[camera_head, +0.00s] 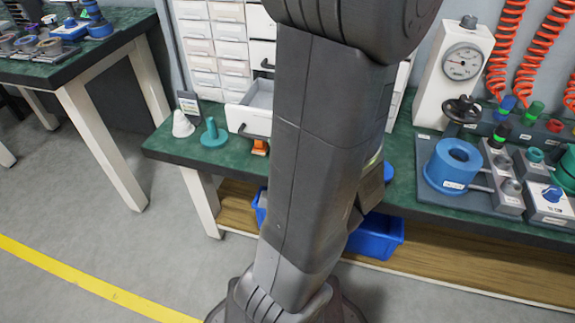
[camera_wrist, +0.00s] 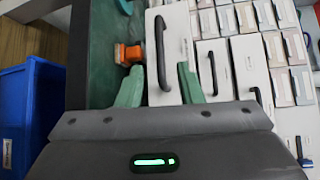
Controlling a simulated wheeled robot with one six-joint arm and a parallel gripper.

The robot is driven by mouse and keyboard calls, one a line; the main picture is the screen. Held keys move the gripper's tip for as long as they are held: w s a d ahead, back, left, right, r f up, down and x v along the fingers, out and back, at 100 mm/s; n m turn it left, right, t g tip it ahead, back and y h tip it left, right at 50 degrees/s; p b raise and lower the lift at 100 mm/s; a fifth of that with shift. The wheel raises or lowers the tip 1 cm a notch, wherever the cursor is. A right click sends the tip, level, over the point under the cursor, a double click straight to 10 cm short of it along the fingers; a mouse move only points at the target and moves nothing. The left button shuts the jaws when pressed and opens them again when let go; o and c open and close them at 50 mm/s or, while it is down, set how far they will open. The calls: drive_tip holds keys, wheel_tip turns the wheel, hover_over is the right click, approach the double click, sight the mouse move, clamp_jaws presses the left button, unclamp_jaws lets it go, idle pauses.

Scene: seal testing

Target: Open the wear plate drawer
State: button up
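The white drawer cabinet (camera_head: 215,45) stands at the back of the green bench, partly hidden by my arm. One bottom drawer (camera_head: 250,118) stands pulled out, with its inside showing. In the wrist view a larger, nearer drawer front (camera_wrist: 178,28) with a black handle (camera_wrist: 160,45) lies ahead of my gripper. Labels are too small to read, so I cannot tell which is the wear plate drawer. My gripper (camera_wrist: 159,67) is open, its green fingers on either side of the handle's lower end in the picture. Contact is not clear. My arm hides the gripper in the head view.
A white cone (camera_head: 183,125), a teal part (camera_head: 213,134) and an orange item (camera_head: 260,147) are near the drawer. The orange item also shows in the wrist view (camera_wrist: 128,53). A press with a gauge (camera_head: 462,62) stands right. A blue bin (camera_head: 377,238) sits below.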

sight(261, 139)
drive_tip(key=shift+v, duration=2.4)
drive_tip(key=shift+w, duration=0.1)
drive_tip(key=shift+b+x, duration=0.45)
drive_tip(key=shift+x, duration=5.55)
drive_tip(key=shift+p+v, duration=0.7)
drive_tip(key=shift+v, duration=5.4)
drive_tip(key=shift+b+x, duration=0.8)
drive_tip(key=shift+x, duration=6)
drive_tip(key=shift+w, duration=0.3)
